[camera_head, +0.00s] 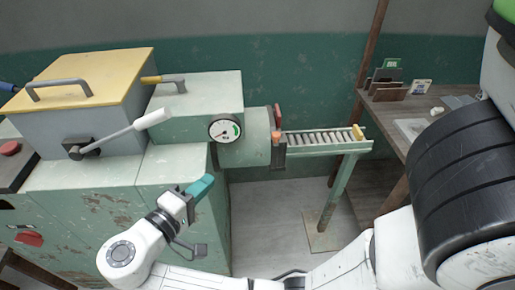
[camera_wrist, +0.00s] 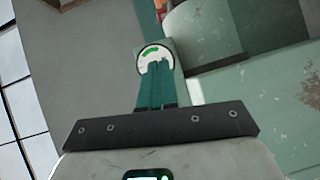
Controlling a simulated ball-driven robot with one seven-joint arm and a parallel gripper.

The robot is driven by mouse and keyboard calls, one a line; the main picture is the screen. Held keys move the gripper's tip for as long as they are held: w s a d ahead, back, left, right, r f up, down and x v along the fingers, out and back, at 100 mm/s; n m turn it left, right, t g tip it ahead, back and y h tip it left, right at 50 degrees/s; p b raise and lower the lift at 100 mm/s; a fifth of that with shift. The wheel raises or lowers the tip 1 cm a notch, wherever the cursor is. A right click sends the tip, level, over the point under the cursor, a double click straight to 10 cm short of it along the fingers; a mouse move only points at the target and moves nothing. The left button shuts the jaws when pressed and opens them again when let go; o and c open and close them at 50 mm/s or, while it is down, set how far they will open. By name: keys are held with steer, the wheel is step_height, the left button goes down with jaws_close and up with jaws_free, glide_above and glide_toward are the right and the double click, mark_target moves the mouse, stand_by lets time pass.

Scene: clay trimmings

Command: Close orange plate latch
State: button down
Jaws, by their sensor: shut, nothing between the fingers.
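A small orange part (camera_head: 276,138), which looks like the plate latch, sits at the outlet end of the green machine barrel (camera_head: 245,150). A red lever (camera_head: 278,116) stands just above and behind it. Whether the latch is open or closed is too small to tell. In the wrist view an orange-red piece (camera_wrist: 160,8) shows at the top edge, partly cut off. My gripper (camera_head: 208,182) has teal fingers, shut and empty. It is in front of the green cabinet, left of and nearer than the latch, and apart from it. The fingers also show in the wrist view (camera_wrist: 157,68), in front of the gauge.
A round dial gauge (camera_head: 224,129) is on the machine's front. A white-gripped lever (camera_head: 150,119) juts out left, by a yellow-lidded box (camera_head: 85,78). A roller conveyor (camera_head: 320,138) runs right from the outlet. A wooden workbench (camera_head: 400,112) stands at right. Open floor lies below the conveyor.

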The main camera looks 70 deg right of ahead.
steer(key=shift+s+a+f+p+x, duration=0.1)
steer(key=shift+s+p+x, duration=0.55)
steer(key=shift+x, duration=3.15)
steer(key=shift+s+a+f+p+x, duration=0.25)
steer(key=shift+p+x, duration=0.7)
steer(key=shift+x, duration=2.8)
steer(key=shift+s+r+p+x, duration=0.1)
steer(key=shift+s+p+x, duration=0.6)
steer(key=shift+x, duration=3.1)
steer(key=shift+w, duration=0.15)
